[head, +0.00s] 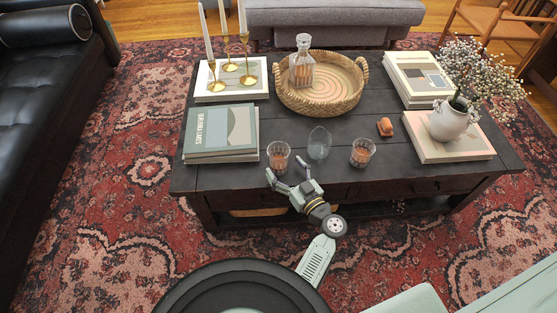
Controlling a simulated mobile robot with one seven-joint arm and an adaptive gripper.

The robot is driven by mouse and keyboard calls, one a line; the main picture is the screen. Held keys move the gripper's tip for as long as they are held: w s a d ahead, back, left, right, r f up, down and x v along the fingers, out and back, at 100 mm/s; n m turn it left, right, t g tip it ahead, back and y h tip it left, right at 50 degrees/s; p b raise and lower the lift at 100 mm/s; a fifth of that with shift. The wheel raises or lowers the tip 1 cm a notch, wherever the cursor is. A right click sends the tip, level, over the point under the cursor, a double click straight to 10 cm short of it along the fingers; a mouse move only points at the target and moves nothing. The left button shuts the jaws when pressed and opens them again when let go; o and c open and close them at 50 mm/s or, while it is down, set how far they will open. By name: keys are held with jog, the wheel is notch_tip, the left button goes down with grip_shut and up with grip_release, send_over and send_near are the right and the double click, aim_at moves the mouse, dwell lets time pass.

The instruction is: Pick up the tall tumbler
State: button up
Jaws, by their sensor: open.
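A clear, plain glass (319,143), taller than the two glasses beside it and probably the tall tumbler, stands upright near the front edge of the dark coffee table (300,178). A shorter patterned glass (278,155) with an orange-brown tint stands to its left, and a similar one (362,153) to its right. My gripper (284,171) is open and empty at the table's front edge. It appears in front of the left short glass, below and left of the tall glass. I cannot tell its exact height or whether it touches anything.
A wicker tray (345,106) with a glass decanter (302,65) is behind. Books (222,140) lie left; candlesticks (229,66) stand on another book. A white vase (450,122) of flowers stands on a book at right. A small brown object (385,127) lies nearby.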

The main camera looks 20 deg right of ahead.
aim_at(274, 152)
jog(key=p+x, duration=0.1)
jog(key=x, duration=0.3)
jog(key=shift+w+r, duration=0.1)
jog(key=shift+r, duration=0.05)
jog(key=shift+c, duration=0.2)
jog(key=c, duration=1.4)
jog(key=shift+r, duration=0.2)
